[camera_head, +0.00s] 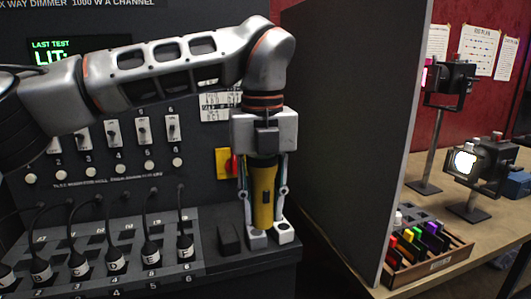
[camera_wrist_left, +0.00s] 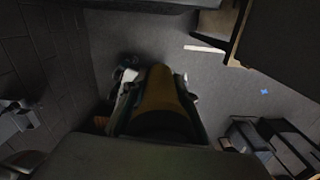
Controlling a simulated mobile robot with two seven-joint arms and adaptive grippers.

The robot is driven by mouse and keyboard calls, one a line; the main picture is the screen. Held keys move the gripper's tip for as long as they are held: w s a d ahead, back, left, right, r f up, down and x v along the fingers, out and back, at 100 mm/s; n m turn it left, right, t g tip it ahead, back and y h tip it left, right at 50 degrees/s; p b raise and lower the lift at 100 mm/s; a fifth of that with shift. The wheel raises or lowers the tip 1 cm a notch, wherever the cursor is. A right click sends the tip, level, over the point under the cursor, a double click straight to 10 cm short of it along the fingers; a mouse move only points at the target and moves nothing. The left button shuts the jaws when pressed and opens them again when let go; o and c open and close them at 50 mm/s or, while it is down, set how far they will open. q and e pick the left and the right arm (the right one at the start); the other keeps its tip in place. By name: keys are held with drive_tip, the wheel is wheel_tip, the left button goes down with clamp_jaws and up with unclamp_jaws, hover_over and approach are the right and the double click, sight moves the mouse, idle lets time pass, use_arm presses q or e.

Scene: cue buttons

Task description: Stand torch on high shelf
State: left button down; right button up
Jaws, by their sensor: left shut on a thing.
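The torch (camera_head: 262,195) is a yellow cylinder, held upright. My left gripper (camera_head: 270,234) points down and is shut on it, with one finger on each side. The torch's lower end is between the fingertips, near the right end of the dark console; I cannot tell whether it touches the surface. In the left wrist view the torch (camera_wrist_left: 160,92) shows as a dim yellow shape between the fingers. I cannot make out a high shelf for certain. My right gripper is not in view.
A dark console (camera_head: 150,270) with several switches and plugged cables stands below my left arm. A tall grey partition (camera_head: 350,130) stands just right of the gripper. Beyond it, a wooden table (camera_head: 420,210) carries lamps on stands and a tray (camera_head: 440,262) of coloured pieces.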

use_arm(q)
drive_tip(key=w+a+f+m, duration=0.1)
drive_tip(key=a+f+m, duration=0.3)
drive_tip(key=a+m, duration=0.4)
drive_tip(key=w+a+f+m, duration=0.2)
drive_tip(key=a+f+m, duration=0.3)
drive_tip(key=m, duration=0.5)
drive_tip(key=s+a+f+m, duration=0.3)
drive_tip(key=a+f+m, duration=0.2)
drive_tip(key=m, duration=0.5)
drive_tip(key=s+a+f+m, duration=0.3)
drive_tip(key=a+f+m, duration=0.3)
drive_tip(key=f+m, duration=0.4)
drive_tip(key=shift+s+a+f, duration=0.2)
drive_tip(key=shift+s+f, duration=0.05)
drive_tip(key=shift+f, duration=0.05)
